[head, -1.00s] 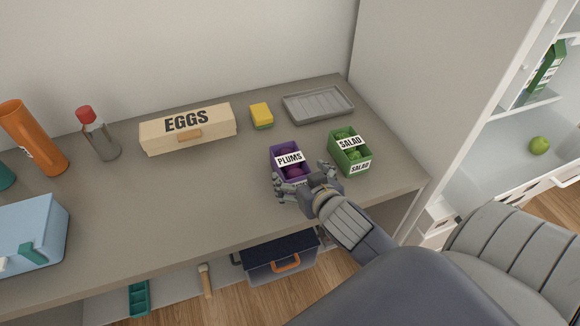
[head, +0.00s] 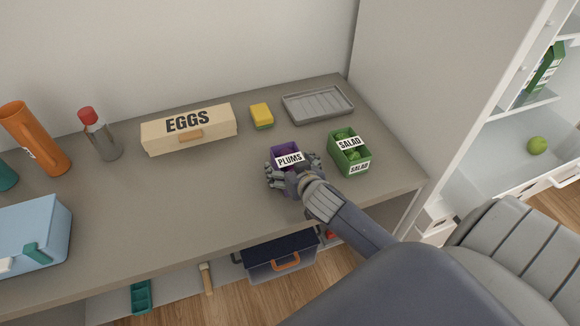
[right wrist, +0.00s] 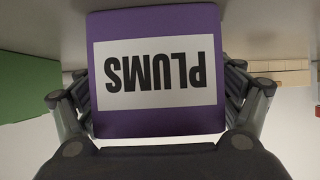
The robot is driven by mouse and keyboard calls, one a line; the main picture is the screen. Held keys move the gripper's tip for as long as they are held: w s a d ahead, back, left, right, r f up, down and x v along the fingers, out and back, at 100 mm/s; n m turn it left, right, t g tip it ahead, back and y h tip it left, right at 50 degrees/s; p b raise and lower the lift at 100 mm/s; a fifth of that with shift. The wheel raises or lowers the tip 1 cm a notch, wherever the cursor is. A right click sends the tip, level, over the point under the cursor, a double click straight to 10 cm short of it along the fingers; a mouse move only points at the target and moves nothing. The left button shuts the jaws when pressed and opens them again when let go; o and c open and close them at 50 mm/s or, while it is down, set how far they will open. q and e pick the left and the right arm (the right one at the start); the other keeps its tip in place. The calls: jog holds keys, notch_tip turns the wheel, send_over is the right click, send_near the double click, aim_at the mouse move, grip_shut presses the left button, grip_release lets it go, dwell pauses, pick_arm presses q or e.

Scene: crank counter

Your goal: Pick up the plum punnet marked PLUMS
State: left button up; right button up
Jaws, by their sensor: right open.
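The purple plum punnet (head: 285,149) stands on the counter, with a white PLUMS label facing up in the head view. My right gripper (head: 290,172) is open at the punnet's near side, with fingers to its left and right. In the right wrist view the purple punnet (right wrist: 155,121) fills the middle, its label upside down. The fingers of my right gripper (right wrist: 152,95) stand on both sides of it. I cannot tell whether they touch it. The punnet's lower near part is hidden by the hand in the head view. My left gripper is not in view.
A green SALAD punnet (head: 352,158) stands close to the right. A grey tray (head: 318,113), yellow sponge (head: 261,115) and EGGS box (head: 188,146) are behind. A light blue box (head: 45,225) stands at left. The counter's middle is clear.

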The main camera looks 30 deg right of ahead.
jog(key=shift+s, duration=0.15)
jog(key=c, duration=1.1)
jog(key=shift+c, duration=0.4)
